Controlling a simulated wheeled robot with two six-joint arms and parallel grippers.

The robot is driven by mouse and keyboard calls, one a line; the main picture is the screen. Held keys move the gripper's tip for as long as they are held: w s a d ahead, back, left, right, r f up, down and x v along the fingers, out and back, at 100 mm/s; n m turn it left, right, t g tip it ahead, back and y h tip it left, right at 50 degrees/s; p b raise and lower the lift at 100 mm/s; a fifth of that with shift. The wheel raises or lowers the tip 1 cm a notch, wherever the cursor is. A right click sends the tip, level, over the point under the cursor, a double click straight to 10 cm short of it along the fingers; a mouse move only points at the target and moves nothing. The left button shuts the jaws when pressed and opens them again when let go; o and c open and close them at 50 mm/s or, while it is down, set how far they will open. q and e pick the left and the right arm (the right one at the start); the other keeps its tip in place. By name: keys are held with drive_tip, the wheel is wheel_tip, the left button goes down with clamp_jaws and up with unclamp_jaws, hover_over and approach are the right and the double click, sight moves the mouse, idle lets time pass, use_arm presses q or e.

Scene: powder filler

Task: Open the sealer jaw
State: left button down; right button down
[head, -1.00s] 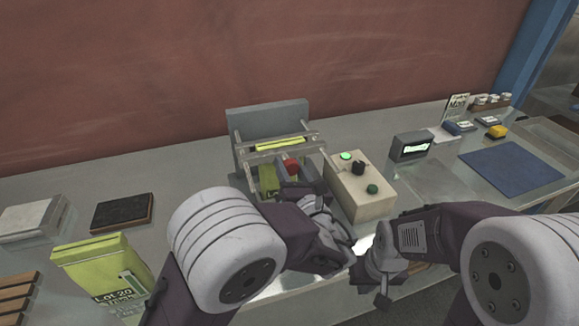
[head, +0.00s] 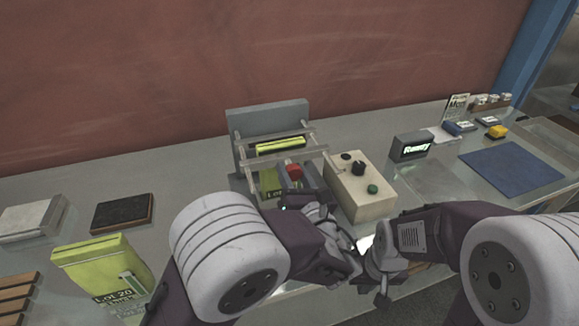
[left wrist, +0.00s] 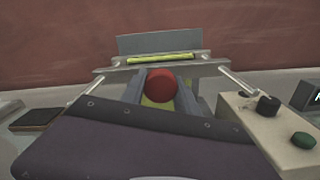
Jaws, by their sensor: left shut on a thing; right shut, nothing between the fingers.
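The sealer has a grey upright back plate (head: 270,117), side rods and a movable front jaw bar (head: 308,155). The jaw bar stands a little forward of the back part, with a gap between them. A yellow-green bag (head: 280,147) shows in the gap and below the bar. My left gripper (head: 291,180) is shut on the red knob (head: 295,171) of the jaw. In the left wrist view the red knob (left wrist: 161,86) sits between its grey fingers. My right gripper (head: 382,292) is shut and empty, low at the table's front edge.
A beige control box (head: 358,190) with a black dial and green button stands right of the sealer. A lit display (head: 411,147) is behind it. A blue mat (head: 511,168) lies at right. A yellow-green lot bag (head: 100,255) and black pad (head: 122,213) are at left.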

use_arm(q)
drive_tip(key=v, duration=0.3)
drive_tip(key=c, duration=0.9)
unclamp_jaws()
approach(294, 176)
drive_tip(key=shift+s+d, duration=0.1)
drive_tip(key=shift+s, duration=0.2)
